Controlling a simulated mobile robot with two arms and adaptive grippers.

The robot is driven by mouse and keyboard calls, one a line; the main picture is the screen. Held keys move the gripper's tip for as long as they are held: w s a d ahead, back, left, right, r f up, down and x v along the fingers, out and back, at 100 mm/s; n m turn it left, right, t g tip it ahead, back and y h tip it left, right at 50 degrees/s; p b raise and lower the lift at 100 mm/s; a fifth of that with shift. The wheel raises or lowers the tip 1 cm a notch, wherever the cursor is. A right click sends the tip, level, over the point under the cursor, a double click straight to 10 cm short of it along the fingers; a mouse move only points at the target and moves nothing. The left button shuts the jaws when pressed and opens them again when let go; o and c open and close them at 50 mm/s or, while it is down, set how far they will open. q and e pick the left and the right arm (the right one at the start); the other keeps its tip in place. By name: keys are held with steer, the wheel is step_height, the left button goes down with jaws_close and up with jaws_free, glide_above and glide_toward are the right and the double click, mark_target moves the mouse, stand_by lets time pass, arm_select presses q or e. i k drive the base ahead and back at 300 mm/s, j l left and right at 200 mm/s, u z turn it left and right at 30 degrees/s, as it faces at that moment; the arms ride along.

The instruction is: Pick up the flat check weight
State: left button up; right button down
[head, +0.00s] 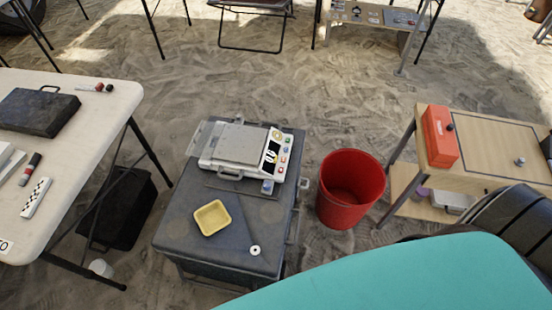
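A small, flat, pale round piece with a dark centre (255,250) lies on top of the dark grey case (185,235), near its front right corner. It may be the flat check weight, but it is too small to be sure. A white digital scale (238,145) with a flat plate stands at the back of the same case. A small blue-grey piece (267,187) sits at the scale's front right edge. A shallow yellow tray (212,217) lies left of the pale round piece, apart from it. Neither of my grippers is in view.
A red bucket (350,188) stands on the sand right of the case. A wooden table (480,176) at the right bears a red box (439,137) and a small metal piece (520,161). A white table (95,130) at the left bears a dark case (38,110).

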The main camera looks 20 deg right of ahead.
mark_target(519, 163)
steer(key=z, duration=2.65)
steer(key=u, duration=0.4)
